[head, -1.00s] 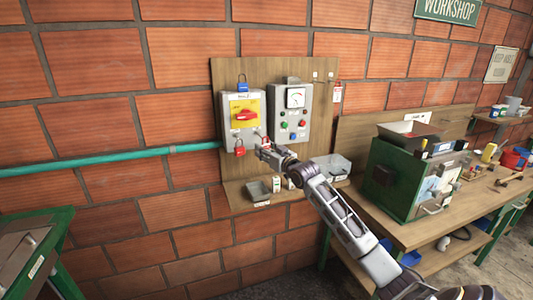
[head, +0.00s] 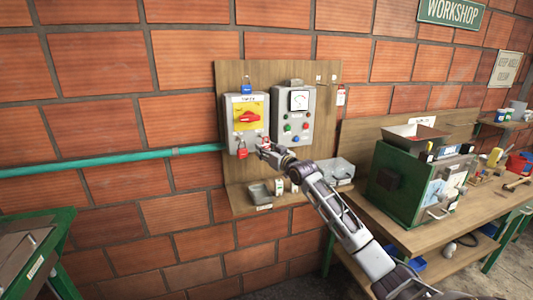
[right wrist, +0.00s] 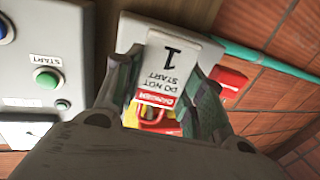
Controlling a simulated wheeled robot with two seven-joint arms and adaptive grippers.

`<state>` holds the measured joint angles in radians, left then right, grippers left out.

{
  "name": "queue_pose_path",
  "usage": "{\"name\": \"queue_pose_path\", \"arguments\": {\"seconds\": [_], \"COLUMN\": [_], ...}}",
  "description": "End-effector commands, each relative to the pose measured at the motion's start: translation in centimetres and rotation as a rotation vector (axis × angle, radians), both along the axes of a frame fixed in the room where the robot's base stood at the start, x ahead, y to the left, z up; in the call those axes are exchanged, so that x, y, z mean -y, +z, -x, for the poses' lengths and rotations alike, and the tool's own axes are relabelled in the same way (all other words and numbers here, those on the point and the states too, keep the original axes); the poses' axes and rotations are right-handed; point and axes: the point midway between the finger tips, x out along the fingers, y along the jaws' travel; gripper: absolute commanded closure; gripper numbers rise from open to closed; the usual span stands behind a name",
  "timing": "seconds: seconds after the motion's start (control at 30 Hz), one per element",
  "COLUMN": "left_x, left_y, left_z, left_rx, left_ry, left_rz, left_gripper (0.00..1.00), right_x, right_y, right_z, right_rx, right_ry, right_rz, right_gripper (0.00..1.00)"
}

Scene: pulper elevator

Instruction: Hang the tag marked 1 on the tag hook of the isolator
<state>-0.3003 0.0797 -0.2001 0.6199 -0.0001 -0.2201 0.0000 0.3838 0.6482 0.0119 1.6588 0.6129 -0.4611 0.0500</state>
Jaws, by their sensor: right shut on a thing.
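The grey isolator box (head: 232,122) hangs on the wooden wall board, with a red switch on a yellow plate (head: 249,116). My right gripper (head: 264,148) is at the box's lower right corner. In the right wrist view it (right wrist: 166,88) is shut on the white tag marked 1 (right wrist: 169,68). The tag appears upside down there, with a red danger band, and covers part of the isolator. A red padlock (head: 242,152) hangs at the box's lower edge, left of the gripper. I cannot make out the tag hook. My left gripper is not in view.
A grey control box with a gauge (head: 293,113) stands close right of the isolator. A blue padlock (head: 246,84) hangs above the isolator. A workbench with a green machine (head: 400,185) stands at right.

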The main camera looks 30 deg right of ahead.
Motion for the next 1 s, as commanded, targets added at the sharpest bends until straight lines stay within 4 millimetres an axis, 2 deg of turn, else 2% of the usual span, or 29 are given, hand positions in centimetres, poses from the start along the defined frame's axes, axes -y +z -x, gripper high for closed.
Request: {"name": "queue_pose_path", "arguments": {"seconds": [0.4,1.0], "left_x": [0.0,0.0], "left_y": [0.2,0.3], "left_z": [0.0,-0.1], "left_rx": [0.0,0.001], "left_ry": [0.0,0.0], "left_rz": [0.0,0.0], "left_gripper": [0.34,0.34], "right_x": [0.3,0.3], "right_y": [-0.7,-0.9], "right_z": [-1.0,-1.2], "right_rx": [-0.001,-0.001], "right_ry": [0.0,0.0], "right_rz": [0.0,0.0], "right_gripper": [0.79,0.79]}}
